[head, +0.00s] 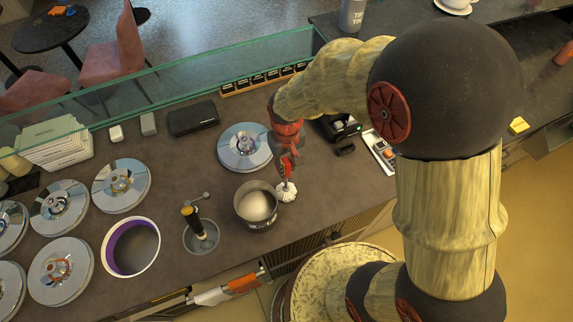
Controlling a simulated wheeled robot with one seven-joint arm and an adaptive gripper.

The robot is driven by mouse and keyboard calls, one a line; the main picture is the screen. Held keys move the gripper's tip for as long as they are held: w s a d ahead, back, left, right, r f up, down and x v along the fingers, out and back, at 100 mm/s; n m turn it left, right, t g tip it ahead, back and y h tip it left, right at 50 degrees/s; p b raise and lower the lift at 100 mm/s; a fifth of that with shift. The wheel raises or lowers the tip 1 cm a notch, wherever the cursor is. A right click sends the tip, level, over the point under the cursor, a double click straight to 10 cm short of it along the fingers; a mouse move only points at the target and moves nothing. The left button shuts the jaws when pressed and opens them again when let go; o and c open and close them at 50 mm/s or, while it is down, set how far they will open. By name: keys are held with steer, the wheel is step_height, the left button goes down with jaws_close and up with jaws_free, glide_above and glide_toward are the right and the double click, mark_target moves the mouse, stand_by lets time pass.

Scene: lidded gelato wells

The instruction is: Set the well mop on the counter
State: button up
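The well mop (287,192) shows as a white, strand-like head just below my gripper, to the right of a metal tub. Its handle is mostly hidden by the red fingers. My gripper (287,172) points down and appears shut on the mop. The dark counter (330,190) lies beneath. I cannot tell whether the mop head touches the counter or hangs just above it.
The metal tub (257,206) with pale contents stands close left of the mop. A well with a black-and-yellow handled tool (193,220), an open purple-rimmed well (131,247) and several round lids (121,186) lie left. A glass screen (200,82) runs behind.

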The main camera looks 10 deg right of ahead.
steer(key=o, duration=0.5)
steer(key=shift+c, duration=0.2)
step_height(320, 180, up, 12)
steer(key=shift+r, duration=0.25)
steer(key=s+d+r+m+t, duration=0.1)
steer(key=s+d+r+t, duration=0.1)
steer(key=s+d+r, duration=0.2)
steer(key=s+d+r+m+t, duration=0.1)
steer(key=s+d+r+t, duration=0.2)
steer(key=s+r, duration=0.6)
steer(key=shift+s+d+r+t, duration=0.3)
steer(key=shift+s+d, duration=0.15)
steer(key=shift+d, duration=0.8)
